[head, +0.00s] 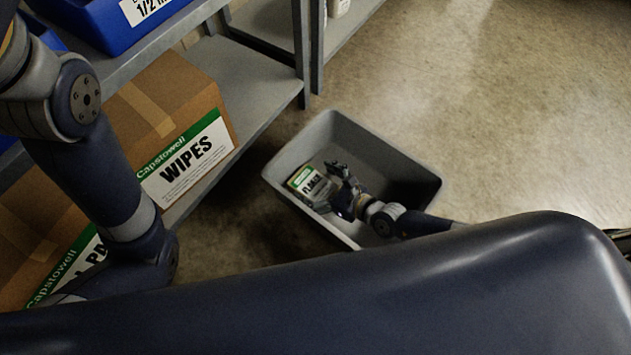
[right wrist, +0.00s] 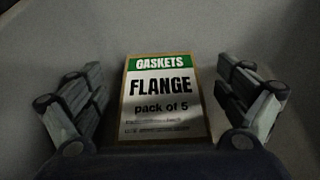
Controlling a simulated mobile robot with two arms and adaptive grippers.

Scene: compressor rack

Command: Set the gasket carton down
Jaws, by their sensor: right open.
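The gasket carton (head: 309,183) is a small box with a green and white label, inside a grey bin (head: 406,165) on the floor. In the right wrist view its label reads "GASKETS FLANGE pack of 5" and the carton (right wrist: 168,98) lies between the fingers with a gap on each side. My right gripper (head: 335,187) reaches into the bin, open, and partly covers the carton in the head view. The right gripper's fingers (right wrist: 168,105) are spread and apart from the carton. My left arm shows at the left of the head view, but its gripper is not visible.
A grey shelf rack (head: 262,88) stands left of the bin, holding a cardboard wipes carton (head: 190,160) and a blue bin (head: 95,22). Open concrete floor (head: 500,110) lies beyond and right of the bin. The grey bin's walls surround the right gripper.

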